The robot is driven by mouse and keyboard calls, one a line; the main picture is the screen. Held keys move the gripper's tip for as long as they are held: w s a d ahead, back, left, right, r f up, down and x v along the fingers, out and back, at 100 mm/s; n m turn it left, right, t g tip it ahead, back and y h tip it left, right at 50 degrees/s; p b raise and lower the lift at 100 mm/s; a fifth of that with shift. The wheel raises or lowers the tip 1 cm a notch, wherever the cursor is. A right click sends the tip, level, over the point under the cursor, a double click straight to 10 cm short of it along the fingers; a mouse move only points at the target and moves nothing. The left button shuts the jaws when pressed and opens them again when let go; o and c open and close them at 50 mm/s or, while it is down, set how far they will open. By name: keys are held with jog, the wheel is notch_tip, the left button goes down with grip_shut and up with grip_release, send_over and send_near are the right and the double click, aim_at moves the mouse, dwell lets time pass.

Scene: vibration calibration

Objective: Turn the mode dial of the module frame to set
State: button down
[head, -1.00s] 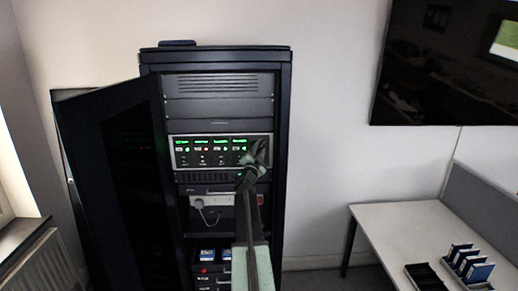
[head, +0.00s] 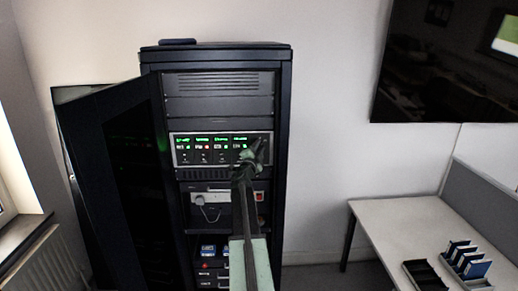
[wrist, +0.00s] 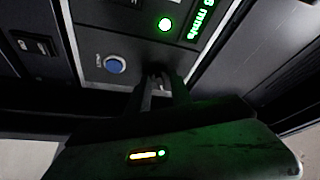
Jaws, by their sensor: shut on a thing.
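The module frame (head: 180,160) is a grey panel with green displays, mounted in the open black rack. My gripper (head: 257,148) is at the right end of its front. In the wrist view, my gripper's dark fingers (wrist: 163,80) are close together against the panel (wrist: 92,42), shut on the small mode dial. The dial itself is hidden between the fingers, so its pointer and setting cannot be read. A round blue button (wrist: 115,65) is just left of the fingers. A lit green lamp (wrist: 165,24) and green display text (wrist: 197,26) are above them.
The rack door (head: 115,190) stands open at the left. Below the module frame are a socket strip (head: 215,197) and lower units (head: 210,270). A desk (head: 390,230) with blue binders (head: 465,258) stands at the right. A screen (head: 450,60) hangs above it.

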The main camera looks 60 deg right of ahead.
jog(key=c, duration=1.2)
grip_release()
jog(key=shift+s, duration=0.1)
jog(key=shift+o, duration=0.2)
jog(key=b+v, duration=0.1)
jog(key=v, duration=0.6)
jog(key=shift+a, duration=0.4)
jog(key=shift+f, duration=0.1)
